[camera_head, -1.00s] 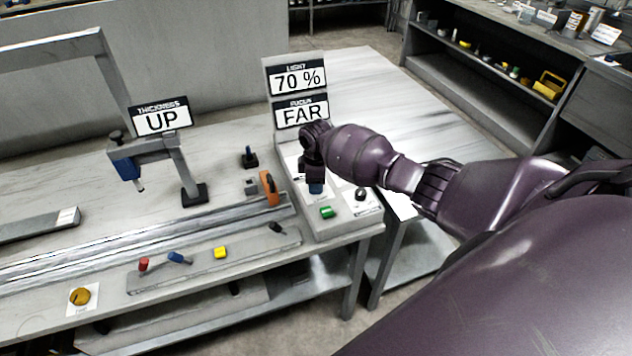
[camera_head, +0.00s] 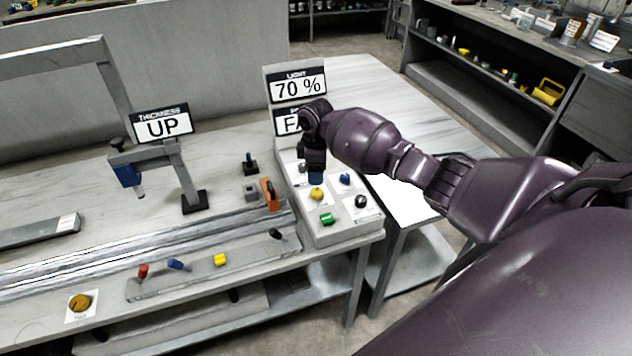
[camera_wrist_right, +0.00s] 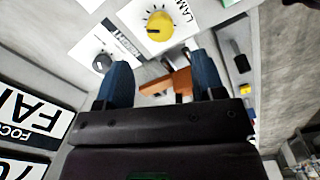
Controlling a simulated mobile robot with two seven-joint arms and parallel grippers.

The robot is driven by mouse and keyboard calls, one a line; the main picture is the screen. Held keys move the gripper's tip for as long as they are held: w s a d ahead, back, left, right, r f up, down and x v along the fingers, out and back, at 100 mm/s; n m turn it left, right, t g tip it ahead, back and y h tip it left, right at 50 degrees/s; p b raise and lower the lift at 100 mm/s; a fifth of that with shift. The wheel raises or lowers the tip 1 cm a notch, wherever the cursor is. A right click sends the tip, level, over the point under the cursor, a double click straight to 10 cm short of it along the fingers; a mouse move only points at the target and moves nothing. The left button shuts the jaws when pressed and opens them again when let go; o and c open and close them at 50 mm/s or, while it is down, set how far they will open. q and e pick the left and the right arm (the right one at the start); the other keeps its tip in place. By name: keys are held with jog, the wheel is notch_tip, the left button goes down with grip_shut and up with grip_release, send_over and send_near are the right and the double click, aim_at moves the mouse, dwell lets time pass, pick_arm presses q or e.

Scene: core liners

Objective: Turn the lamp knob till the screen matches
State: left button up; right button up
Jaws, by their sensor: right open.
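The yellow lamp knob (camera_head: 317,194) stands on the sloped control panel (camera_head: 338,236); in the right wrist view the yellow knob (camera_wrist_right: 159,26) sits on a white plate printed "LAM", beyond the fingertips. The light screen (camera_head: 297,83) reads "70 %". My right gripper (camera_head: 315,178) is over the panel, just behind the lamp knob and apart from it. In the wrist view its two blue fingers (camera_wrist_right: 165,78) are spread with nothing between them. My left gripper is not in view.
A focus screen (camera_head: 287,122) is partly hidden by my right arm. An orange part (camera_head: 269,194) stands left of the panel. A thickness screen (camera_head: 162,126) reads "UP".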

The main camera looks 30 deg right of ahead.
jog(key=shift+r, duration=1.65)
jog(key=w+a+r+m+t, duration=0.2)
jog(key=w+a+r+t, duration=0.25)
jog(key=w+t, duration=0.3)
jog(key=s+a+f+m+t+y, duration=0.2)
jog(key=s+a+t, duration=0.3)
jog(key=a, duration=0.2)
jog(key=s+f+m, duration=0.2)
jog(key=s+f, duration=0.4)
jog(key=s, duration=0.4)
jog(key=s+f+m+h+b, duration=0.1)
jog(key=s+f+m, duration=0.1)
jog(key=s+f, duration=0.4)
jog(key=s+d+f+m+h, duration=0.1)
jog(key=s+f, duration=0.5)
jog(key=s, duration=1)
jog(key=shift+m+g+b, duration=0.4)
jog(key=shift+g, duration=0.05)
jog(key=shift+s+d, duration=0.1)
